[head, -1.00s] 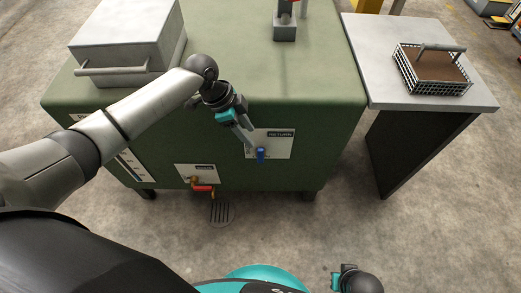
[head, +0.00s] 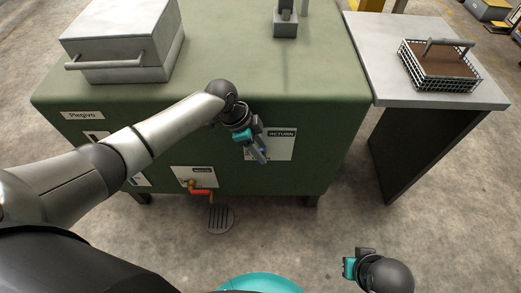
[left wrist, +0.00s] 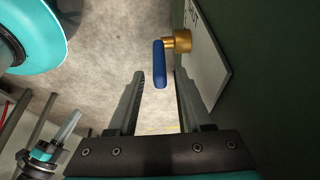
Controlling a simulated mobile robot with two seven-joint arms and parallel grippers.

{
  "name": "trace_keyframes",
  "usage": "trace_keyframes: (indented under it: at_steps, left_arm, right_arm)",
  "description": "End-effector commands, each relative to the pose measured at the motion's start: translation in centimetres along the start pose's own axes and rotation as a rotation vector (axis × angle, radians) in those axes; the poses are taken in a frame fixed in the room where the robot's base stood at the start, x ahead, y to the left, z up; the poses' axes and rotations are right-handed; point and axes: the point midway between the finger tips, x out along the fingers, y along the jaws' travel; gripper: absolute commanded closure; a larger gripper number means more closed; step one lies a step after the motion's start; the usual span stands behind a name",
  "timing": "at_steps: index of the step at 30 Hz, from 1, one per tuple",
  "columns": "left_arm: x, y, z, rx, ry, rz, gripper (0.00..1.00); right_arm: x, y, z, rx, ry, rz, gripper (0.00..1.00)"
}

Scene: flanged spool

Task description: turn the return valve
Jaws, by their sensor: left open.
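The return valve has a blue lever handle (left wrist: 160,64) on a brass stem (left wrist: 177,41), beside a white plate (head: 281,145) marked RETURN on the green machine's front. In the left wrist view the lever lies between the two open fingers of my left gripper (left wrist: 158,98), near their tips, with gaps on both sides. In the head view my left gripper (head: 260,154) is at the plate and hides most of the lever (head: 262,157). My right gripper (head: 352,266) is low in the head view, away from the machine; its fingers cannot be made out.
The green tank (head: 255,80) carries a grey lidded box (head: 125,40). A red-handled valve (head: 201,192) sits lower left on its front, above a floor drain (head: 220,219). A table (head: 385,70) with a wire basket (head: 437,72) stands at the right.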

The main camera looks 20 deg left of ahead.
Motion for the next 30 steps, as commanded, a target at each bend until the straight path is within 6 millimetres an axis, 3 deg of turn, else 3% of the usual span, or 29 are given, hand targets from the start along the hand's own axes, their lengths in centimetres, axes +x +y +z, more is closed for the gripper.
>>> trace_keyframes:
  at_steps: [11,24,30]
  left_arm:
    - [0.21,-0.03,-0.01,0.0,0.0,-0.001,0.51]
    - [0.2,-0.02,0.01,0.0,0.0,-0.001,1.0]
    - [0.2,-0.02,0.02,0.0,0.0,0.0,1.0]
  right_arm:
    - [-0.27,0.02,-0.16,0.0,0.004,0.001,1.0]
    - [-0.26,-0.01,-0.17,0.0,0.004,0.0,1.0]
    - [-0.26,-0.02,-0.16,0.0,0.004,0.0,1.0]
